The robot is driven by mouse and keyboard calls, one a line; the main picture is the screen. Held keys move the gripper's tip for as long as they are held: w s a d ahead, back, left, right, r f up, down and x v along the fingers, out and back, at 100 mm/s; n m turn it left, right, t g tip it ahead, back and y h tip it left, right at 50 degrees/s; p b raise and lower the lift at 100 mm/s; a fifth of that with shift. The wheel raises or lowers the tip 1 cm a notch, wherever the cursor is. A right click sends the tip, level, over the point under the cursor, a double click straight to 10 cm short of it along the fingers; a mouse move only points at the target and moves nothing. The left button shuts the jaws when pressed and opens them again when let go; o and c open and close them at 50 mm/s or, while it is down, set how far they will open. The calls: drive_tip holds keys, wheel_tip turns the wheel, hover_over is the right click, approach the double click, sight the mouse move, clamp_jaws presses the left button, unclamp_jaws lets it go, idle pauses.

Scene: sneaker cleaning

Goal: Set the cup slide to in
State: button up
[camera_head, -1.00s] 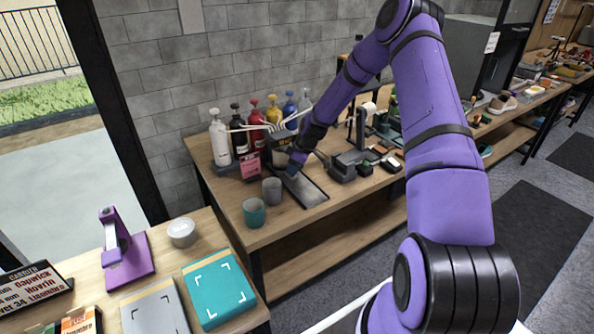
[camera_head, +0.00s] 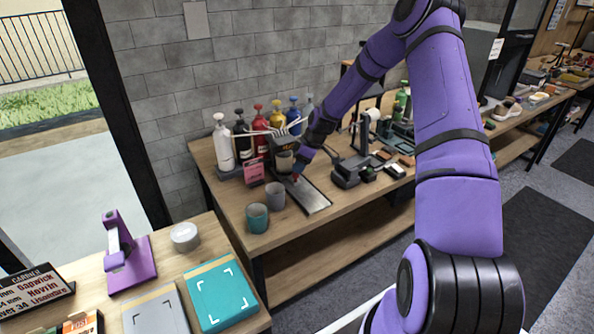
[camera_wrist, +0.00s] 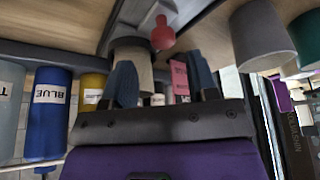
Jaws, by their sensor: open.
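The cup slide is a grey metal track (camera_head: 312,196) on the wooden bench, running out from the dark dispenser. A red ball knob (camera_head: 295,178) shows at its inner end, just under my gripper (camera_head: 298,163). In the wrist view, which looks upside down, the red knob (camera_wrist: 163,35) is close in front of my gripper (camera_wrist: 163,75). Its two blue fingers are apart, with nothing held. A pale cup (camera_head: 284,161) stands at the dispenser; in the wrist view it (camera_wrist: 142,62) shows partly behind the left finger. I cannot tell whether a finger touches the knob.
A grey cup (camera_head: 275,195) and a teal cup (camera_head: 257,218) stand left of the track. Several coloured pump bottles (camera_head: 243,140) line the wall, with a pink card (camera_head: 254,171) before them. A dark device (camera_head: 350,172) stands right of the track.

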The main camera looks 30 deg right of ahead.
drive_tip(key=v, duration=0.6)
drive_tip(key=shift+r, duration=0.25)
drive_tip(key=shift+s+r, duration=0.1)
drive_tip(key=s+a+r+m+h, duration=0.2)
drive_tip(key=s+a+r, duration=0.3)
drive_tip(key=s+r, duration=0.5)
drive_tip(key=s+a+r+m+h, duration=0.2)
drive_tip(key=s+a+r, duration=0.4)
drive_tip(key=r, duration=0.7)
drive_tip(key=s+a+r+m, duration=0.1)
drive_tip(key=s+r, duration=0.1)
drive_tip(key=s, duration=0.6)
drive_tip(key=s+a+r+m+t, duration=0.1)
drive_tip(key=s+a+r+m, duration=0.1)
drive_tip(key=s, duration=0.6)
drive_tip(key=s+a+r+m+t, duration=0.1)
drive_tip(key=s+r, duration=0.3)
drive_tip(key=s, duration=0.4)
drive_tip(key=shift+a+r+m+y, duration=0.2)
drive_tip(key=shift+a+m+y, duration=0.1)
drive_tip(key=shift+m, duration=0.4)
